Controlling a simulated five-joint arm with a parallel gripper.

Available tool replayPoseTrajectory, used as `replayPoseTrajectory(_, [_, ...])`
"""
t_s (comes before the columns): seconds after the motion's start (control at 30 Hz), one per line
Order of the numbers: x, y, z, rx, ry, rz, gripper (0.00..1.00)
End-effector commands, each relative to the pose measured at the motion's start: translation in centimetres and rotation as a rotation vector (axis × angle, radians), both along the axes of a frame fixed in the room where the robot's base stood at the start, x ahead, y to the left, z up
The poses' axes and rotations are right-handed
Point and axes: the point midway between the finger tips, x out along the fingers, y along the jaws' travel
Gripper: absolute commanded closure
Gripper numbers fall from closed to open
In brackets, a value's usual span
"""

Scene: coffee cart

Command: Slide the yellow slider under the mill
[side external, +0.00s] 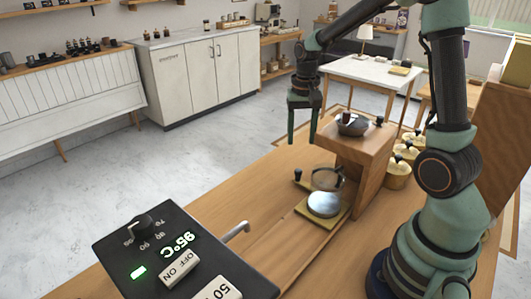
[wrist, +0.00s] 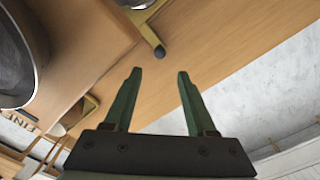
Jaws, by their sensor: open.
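The yellow slider (side external: 325,224) lies flat on the wooden counter in front of the mill, sticking out from its base. It bears a shiny round disc, and a small black knob stands at its far left corner. The mill (side external: 369,166) is a wooden block with a dark dome on top. My gripper (side external: 303,138) hangs open and empty above the counter, left of the mill and higher than the knob. In the wrist view my gripper (wrist: 159,73) is open, with part of the yellow slider (wrist: 150,28) and its knob beyond the fingertips.
A black control panel (side external: 120,248) with a 95°C display stands at the front left, with a metal spout (side external: 236,231) near it. Several yellowish cups (side external: 397,177) stand behind the mill.

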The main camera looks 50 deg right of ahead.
Motion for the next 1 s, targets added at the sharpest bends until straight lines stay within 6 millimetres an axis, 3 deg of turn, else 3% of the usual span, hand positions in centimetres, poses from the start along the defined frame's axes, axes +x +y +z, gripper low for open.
replayPoseTrajectory(0.37, [0.0, 0.0, 0.3, 0.0, 0.0, -0.007, 0.44])
replayPoseTrajectory(0.73, [0.0, -0.1, 0.2, 0.0, 0.001, -0.452, 0.44])
replayPoseTrajectory(1.0, [-0.1, -0.1, -1.5, 0.001, 0.005, -0.528, 0.44])
